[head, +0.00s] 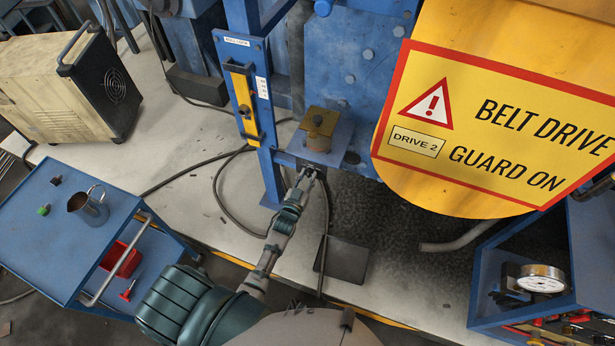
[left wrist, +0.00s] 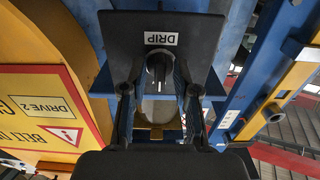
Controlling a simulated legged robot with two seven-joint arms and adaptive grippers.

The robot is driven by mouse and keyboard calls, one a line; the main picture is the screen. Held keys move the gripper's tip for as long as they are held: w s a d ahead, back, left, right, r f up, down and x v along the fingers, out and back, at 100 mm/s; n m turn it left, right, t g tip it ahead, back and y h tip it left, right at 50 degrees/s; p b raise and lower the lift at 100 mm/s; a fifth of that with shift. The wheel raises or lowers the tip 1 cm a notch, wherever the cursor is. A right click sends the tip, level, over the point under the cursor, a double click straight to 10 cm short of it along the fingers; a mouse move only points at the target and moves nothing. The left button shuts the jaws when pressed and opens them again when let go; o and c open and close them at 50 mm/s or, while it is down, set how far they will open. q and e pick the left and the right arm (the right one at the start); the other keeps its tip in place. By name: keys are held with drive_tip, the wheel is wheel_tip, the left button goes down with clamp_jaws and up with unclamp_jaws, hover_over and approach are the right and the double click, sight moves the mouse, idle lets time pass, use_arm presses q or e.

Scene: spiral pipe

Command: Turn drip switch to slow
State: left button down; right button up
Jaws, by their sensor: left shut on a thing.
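The drip switch is a small dark knob (left wrist: 158,68) on a black plate (left wrist: 120,32). The plate carries a white label reading DRIP (left wrist: 161,39), upside down in the left wrist view. My left gripper (left wrist: 158,85) has one finger on each side of the knob and is shut on it. The knob stands roughly upright in that picture; no slow mark can be made out. In the head view my left gripper (head: 309,173) is at the front of the blue stand, below the yellow-brown oiler block (head: 318,123), and hides the knob. My right gripper is not in view.
A yellow belt drive guard (head: 450,120) stands to the right. A blue post (head: 262,110) with a yellow lockout bar is close on the left. Cables lie on the floor. A blue cart (head: 60,235) with a metal mug (head: 88,208) is at left; a gauge (head: 541,279) at right.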

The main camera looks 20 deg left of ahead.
use_arm(q)
drive_tip(key=c, duration=1.2)
unclamp_jaws()
drive_tip(key=s, duration=1.2)
drive_tip(key=shift+d, duration=0.4)
drive_tip(key=shift+f, duration=0.1)
